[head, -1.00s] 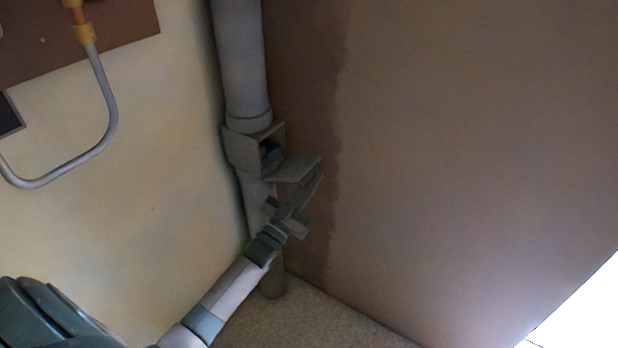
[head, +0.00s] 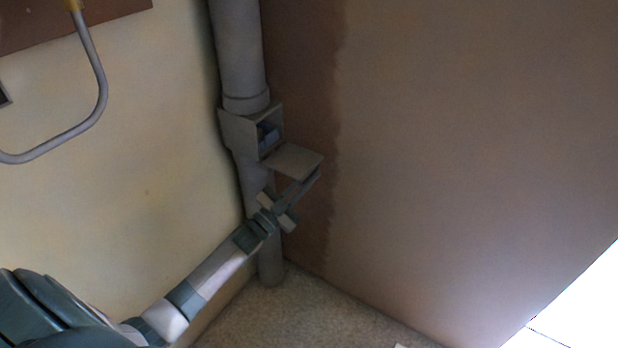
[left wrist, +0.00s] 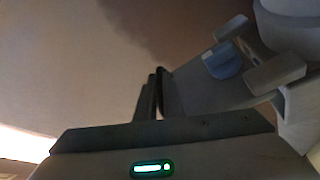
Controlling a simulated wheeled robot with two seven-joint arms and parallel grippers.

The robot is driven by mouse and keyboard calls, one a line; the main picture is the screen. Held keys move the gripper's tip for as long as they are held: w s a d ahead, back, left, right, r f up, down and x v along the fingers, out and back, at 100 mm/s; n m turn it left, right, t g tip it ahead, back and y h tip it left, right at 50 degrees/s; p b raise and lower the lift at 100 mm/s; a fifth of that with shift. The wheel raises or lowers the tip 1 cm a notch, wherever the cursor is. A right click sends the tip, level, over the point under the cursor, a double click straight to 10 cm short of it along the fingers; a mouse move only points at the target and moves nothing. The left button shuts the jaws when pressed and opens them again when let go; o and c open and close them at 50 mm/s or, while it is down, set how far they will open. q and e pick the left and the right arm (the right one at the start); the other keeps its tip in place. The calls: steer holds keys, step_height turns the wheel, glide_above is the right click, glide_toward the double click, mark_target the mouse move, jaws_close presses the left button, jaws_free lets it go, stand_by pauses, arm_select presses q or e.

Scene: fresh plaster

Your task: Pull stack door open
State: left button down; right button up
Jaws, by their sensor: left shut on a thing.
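The stack (head: 239,50) is a grey vertical pipe in the corner, with a box-shaped housing (head: 238,131) partway up. The stack door (head: 291,159) hangs open from the housing, swung out and down to the right. Something blue shows inside the opening, and also in the left wrist view (left wrist: 225,62). My left gripper (head: 312,178) is at the door's outer edge, shut on the door. In the left wrist view the fingers (left wrist: 155,94) meet the edge of the door panel (left wrist: 205,90). My right gripper is not in view.
A cream wall stands left of the pipe and a brown plastered wall (head: 450,140) to its right. A bent grey pipe (head: 98,95) is on the left wall. The speckled floor (head: 310,315) below is largely clear.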

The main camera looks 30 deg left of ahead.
arm_select(q)
steer(key=c, duration=2.2)
jaws_free()
steer(key=shift+s, duration=0.1)
steer(key=v, duration=1.7)
steer(key=shift+s+b, duration=0.1)
steer(key=shift+b, duration=0.3)
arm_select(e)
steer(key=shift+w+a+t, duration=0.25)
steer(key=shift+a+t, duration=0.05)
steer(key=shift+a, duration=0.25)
arm_select(q)
steer(key=shift+f, duration=0.1)
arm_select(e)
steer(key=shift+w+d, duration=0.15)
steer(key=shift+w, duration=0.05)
